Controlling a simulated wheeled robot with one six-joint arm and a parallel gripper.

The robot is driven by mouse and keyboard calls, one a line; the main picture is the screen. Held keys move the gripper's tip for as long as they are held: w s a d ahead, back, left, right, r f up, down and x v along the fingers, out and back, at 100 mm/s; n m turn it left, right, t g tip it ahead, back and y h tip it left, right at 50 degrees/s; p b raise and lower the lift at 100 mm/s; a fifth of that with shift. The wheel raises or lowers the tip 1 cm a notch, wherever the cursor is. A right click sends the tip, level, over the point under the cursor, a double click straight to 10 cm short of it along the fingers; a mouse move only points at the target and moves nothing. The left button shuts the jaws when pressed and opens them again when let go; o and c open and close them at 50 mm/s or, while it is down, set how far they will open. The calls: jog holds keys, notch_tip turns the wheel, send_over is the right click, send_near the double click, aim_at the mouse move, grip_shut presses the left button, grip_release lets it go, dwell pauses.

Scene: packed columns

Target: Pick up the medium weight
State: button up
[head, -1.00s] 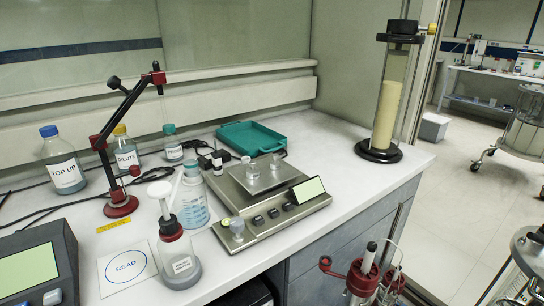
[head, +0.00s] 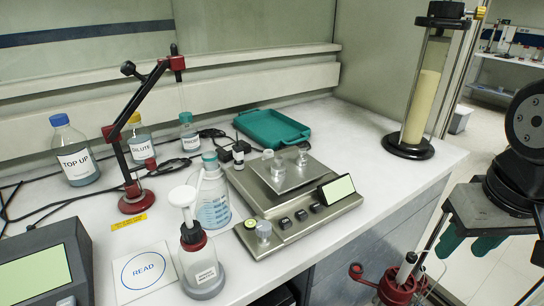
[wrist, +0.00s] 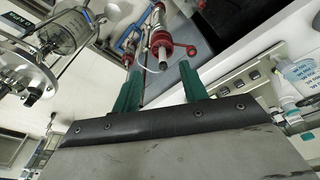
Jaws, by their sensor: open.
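Several small metal weights stand on the balance. On its raised pan I see a larger-looking weight (head: 278,168) at the left, a weight (head: 302,158) at the right and a small one (head: 268,154) behind. I cannot tell for sure which is the medium one. My gripper (head: 466,250) is at the right, beyond the bench's front edge and well apart from the weights. Its two teal fingers are open and empty. In the wrist view the open fingers (wrist: 161,72) point toward the red-and-silver apparatus, with no weight between them.
The balance (head: 325,220) has a tilted display (head: 337,190). A wash bottle (head: 213,205) and dispenser bottle (head: 200,262) stand to its left, a teal tray (head: 272,128) behind. A tall column (head: 422,100) stands at the right. Red-collared apparatus (head: 398,285) is below the bench edge.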

jog(key=w+a+f+t, duration=0.1)
jog(key=w+a+t, duration=0.1)
jog(key=w, duration=0.8)
jog(key=n+t+y, duration=0.5)
jog(key=t, duration=0.2)
send_near(304, 152)
jog(key=x, duration=0.3)
jog(key=shift+w+f, duration=0.3)
jog(key=x, duration=0.7)
jog(key=shift+w+a+r, duration=0.1)
jog(key=shift+w+a, duration=0.05)
jog(key=shift+a, duration=0.05)
grip_shut()
